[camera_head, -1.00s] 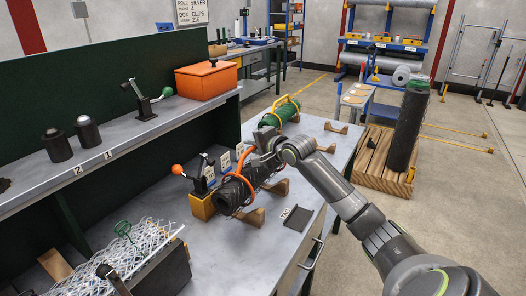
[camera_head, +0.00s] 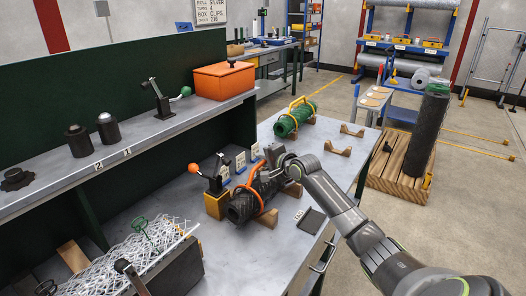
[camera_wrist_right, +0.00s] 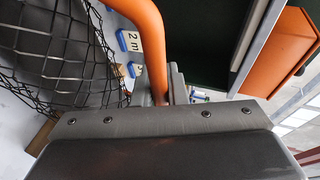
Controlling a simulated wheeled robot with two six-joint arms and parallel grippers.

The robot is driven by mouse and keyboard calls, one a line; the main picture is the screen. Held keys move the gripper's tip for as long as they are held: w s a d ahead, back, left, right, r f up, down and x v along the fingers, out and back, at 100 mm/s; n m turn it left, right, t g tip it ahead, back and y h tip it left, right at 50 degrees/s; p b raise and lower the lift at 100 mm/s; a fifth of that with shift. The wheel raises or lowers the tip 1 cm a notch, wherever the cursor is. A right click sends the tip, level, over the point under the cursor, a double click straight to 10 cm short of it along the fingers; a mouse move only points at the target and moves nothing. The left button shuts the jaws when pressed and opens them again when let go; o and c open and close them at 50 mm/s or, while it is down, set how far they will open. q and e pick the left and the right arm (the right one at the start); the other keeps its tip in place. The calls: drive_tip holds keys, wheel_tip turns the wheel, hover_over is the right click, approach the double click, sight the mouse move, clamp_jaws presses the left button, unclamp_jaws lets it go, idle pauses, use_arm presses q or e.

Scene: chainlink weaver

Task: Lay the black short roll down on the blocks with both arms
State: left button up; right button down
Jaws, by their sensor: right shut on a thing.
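The black short roll (camera_head: 240,209) is a dark mesh roll with an orange carrying handle (camera_head: 262,205). It lies level at the wooden blocks (camera_head: 268,218) on the workbench; whether its full weight rests on them I cannot tell. My right gripper (camera_head: 274,163) is at the top of the handle, shut on it. In the right wrist view the orange handle (camera_wrist_right: 150,38) runs down to the gripper, with the roll's black mesh (camera_wrist_right: 60,55) beside it. My left gripper is not in view.
A green roll (camera_head: 294,119) with a yellow handle lies farther back, near empty blocks (camera_head: 310,152). A yellow clamp (camera_head: 217,203) with an orange knob stands left of the black roll. White mesh (camera_head: 130,255) is at front left. A tall black roll (camera_head: 427,130) stands on a pallet.

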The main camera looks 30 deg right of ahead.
drive_tip(key=shift+f, duration=0.5)
drive_tip(key=c, duration=1.8)
unclamp_jaws()
drive_tip(key=shift+f, duration=0.3)
drive_tip(key=o, duration=0.3)
drive_tip(key=shift+r, duration=0.1)
drive_tip(key=shift+o, duration=0.2)
drive_tip(key=shift+s+r, duration=0.25)
drive_tip(key=shift+s, duration=0.15)
drive_tip(key=v, duration=1.1)
drive_tip(key=shift+s, duration=0.15)
